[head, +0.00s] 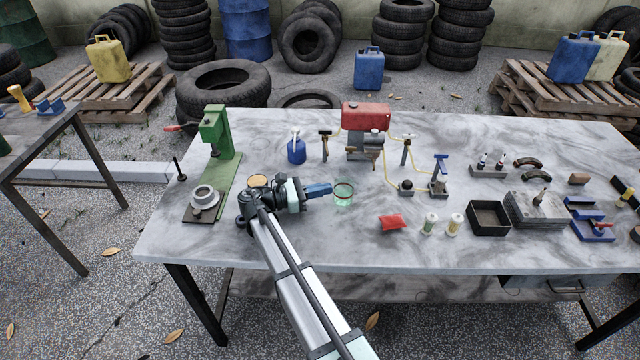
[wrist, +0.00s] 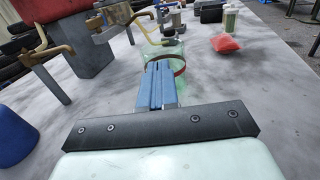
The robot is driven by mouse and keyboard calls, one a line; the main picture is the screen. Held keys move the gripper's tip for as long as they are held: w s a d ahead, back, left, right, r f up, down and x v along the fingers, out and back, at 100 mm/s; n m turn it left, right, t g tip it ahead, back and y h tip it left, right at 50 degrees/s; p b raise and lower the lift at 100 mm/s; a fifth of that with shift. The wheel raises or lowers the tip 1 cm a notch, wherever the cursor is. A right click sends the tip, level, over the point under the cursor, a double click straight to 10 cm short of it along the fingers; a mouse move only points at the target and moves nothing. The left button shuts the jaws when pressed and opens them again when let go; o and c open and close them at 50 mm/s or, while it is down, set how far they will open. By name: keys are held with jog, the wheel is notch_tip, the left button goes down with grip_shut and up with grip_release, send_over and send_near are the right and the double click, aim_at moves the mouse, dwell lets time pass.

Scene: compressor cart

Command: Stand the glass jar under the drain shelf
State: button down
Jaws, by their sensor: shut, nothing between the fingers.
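The glass jar (head: 344,196), clear green with a dark reddish band near its top, stands upright on the marble-look table. In the wrist view the jar (wrist: 178,68) is straight ahead of my fingertips and partly hidden by them. My gripper (head: 330,188) is low over the table, its blue fingers shut and empty, pointing right at the jar. Whether the tips touch the jar I cannot tell. The red compressor tank (head: 366,116) stands behind, with brass drain fittings (head: 364,153) at its front; they also show at left in the wrist view (wrist: 42,40). I cannot clearly make out the drain shelf.
A blue bottle (head: 297,150) and a green press (head: 216,135) stand left of the compressor. A red packet (head: 392,222), two small bottles (head: 431,224) and a black tray (head: 489,218) lie to the right. Yellow hoses run to fittings right of the compressor. The table front is clear.

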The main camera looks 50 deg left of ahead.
aim_at(352, 182)
jog(key=shift+w+d, duration=0.1)
jog(key=shift+w, duration=0.1)
jog(key=x, duration=0.9)
jog(key=shift+w+d, duration=0.1)
jog(key=shift+w, duration=0.05)
jog(key=shift+s+a, duration=0.2)
jog(key=shift+s, duration=0.2)
jog(key=shift+s+r, duration=0.1)
jog(key=shift+r, duration=0.3)
notch_tip(352, 182, up, 10)
jog(key=x, duration=2.1)
jog(key=shift+f, duration=0.3)
